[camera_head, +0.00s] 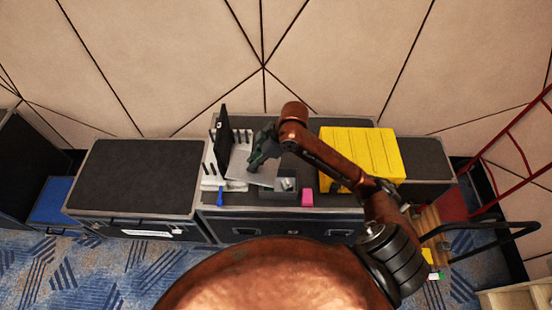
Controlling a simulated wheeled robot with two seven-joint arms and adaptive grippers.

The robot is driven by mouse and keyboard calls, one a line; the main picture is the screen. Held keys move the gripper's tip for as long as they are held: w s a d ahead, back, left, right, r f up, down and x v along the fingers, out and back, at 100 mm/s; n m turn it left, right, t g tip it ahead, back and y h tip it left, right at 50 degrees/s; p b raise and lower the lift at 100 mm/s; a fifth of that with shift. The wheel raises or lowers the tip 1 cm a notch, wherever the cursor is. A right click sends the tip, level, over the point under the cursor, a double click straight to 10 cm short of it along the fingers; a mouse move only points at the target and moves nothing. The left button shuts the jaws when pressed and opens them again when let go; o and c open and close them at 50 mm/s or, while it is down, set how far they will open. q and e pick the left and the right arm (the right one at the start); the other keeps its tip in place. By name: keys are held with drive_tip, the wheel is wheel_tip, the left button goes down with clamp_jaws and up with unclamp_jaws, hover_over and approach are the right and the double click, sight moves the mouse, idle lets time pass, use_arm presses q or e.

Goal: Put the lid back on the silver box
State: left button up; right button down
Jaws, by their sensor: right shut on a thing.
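My right gripper (257,161) comes in from the right and is shut on a flat pale grey panel, which looks like the lid (240,171). The lid is tilted, and its right part overlaps the silver box (285,194). The box is a small grey open container on the dark case top, just below and right of the gripper. Part of its opening shows, with something pale inside. Whether the lid touches the box rim I cannot tell. My left gripper is not in view.
A black upright panel (223,140) stands left of the lid. A blue item (219,198) and a pink block (307,198) flank the box. A yellow case (360,153) is at right under my arm. The left case top (135,175) is clear.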

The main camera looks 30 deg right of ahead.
drive_tip(key=w+d+f+p, duration=0.2)
drive_tip(key=p, duration=0.2)
drive_tip(key=shift+d+n+g, duration=0.1)
drive_tip(key=shift+n+g, duration=0.2)
drive_tip(key=shift+n, duration=0.1)
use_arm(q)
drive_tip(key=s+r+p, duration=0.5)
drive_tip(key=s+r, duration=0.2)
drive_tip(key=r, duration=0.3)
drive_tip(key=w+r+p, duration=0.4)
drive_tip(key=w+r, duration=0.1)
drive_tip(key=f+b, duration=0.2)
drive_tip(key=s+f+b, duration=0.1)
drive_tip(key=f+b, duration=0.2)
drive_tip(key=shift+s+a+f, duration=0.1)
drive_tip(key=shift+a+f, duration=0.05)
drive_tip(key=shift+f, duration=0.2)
use_arm(e)
drive_tip(key=d+f, duration=0.4)
drive_tip(key=f, duration=0.5)
drive_tip(key=d+f+n, duration=0.1)
drive_tip(key=d+f, duration=0.4)
drive_tip(key=f, duration=0.4)
drive_tip(key=shift+s+f+n+g+y, duration=0.3)
drive_tip(key=shift+f, duration=0.1)
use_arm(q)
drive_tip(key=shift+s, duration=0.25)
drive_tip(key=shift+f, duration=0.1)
use_arm(e)
drive_tip(key=shift+f, duration=0.15)
